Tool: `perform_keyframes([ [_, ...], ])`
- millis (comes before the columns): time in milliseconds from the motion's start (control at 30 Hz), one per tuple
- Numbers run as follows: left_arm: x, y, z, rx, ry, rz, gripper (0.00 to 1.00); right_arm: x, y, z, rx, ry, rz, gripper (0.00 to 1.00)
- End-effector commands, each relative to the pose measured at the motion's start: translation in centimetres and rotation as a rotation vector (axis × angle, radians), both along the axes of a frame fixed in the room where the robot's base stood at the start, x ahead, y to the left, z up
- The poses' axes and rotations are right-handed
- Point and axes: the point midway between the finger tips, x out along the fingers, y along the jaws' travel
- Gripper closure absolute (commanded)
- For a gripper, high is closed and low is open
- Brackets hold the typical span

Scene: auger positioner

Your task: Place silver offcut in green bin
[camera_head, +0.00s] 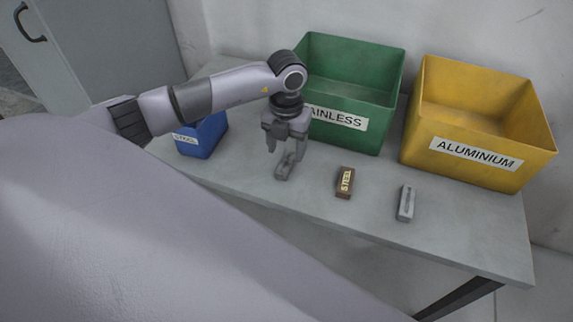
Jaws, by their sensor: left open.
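A silver offcut (284,169) lies on the grey table in front of the green bin. My left gripper (287,151) points down over it with its fingers apart. The gripper hides part of this offcut, and I cannot tell whether the fingers touch it. A second silver-grey offcut (405,204) lies farther right, near the table's front edge. The green bin (385,125) stands behind the gripper with a white label, partly covered, reading "AINLESS". My left arm covers part of its left side. My right gripper is not in view.
A brown block (345,183) labelled "STEEL" lies between the two silver offcuts. A yellow bin (480,165) labelled "ALUMINIUM" stands at the right, and a small blue bin (212,136) at the left. The table (450,235) is bare at its front right.

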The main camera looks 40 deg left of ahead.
Motion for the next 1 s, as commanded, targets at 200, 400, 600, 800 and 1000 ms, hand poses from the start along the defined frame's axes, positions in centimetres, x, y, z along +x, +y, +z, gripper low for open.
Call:
perform_keyframes([
  [200, 0.3, 0.2, -3.0, -0.003, 0.003, -0.001, 0.38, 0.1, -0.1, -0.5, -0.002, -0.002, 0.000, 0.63],
  [400, 0.3, 0.2, -4.9, -0.006, -0.001, -0.001, 0.38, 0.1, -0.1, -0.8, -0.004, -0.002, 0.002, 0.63],
  [600, 0.4, 0.2, -4.8, -0.006, -0.002, -0.002, 0.48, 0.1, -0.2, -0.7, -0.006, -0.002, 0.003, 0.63],
  [800, 0.4, 0.2, -4.8, -0.007, -0.003, -0.002, 1.00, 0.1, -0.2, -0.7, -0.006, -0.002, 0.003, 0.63],
  [1000, 0.4, 0.2, -4.7, -0.007, -0.005, -0.002, 1.00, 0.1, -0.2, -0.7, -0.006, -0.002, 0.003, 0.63],
])
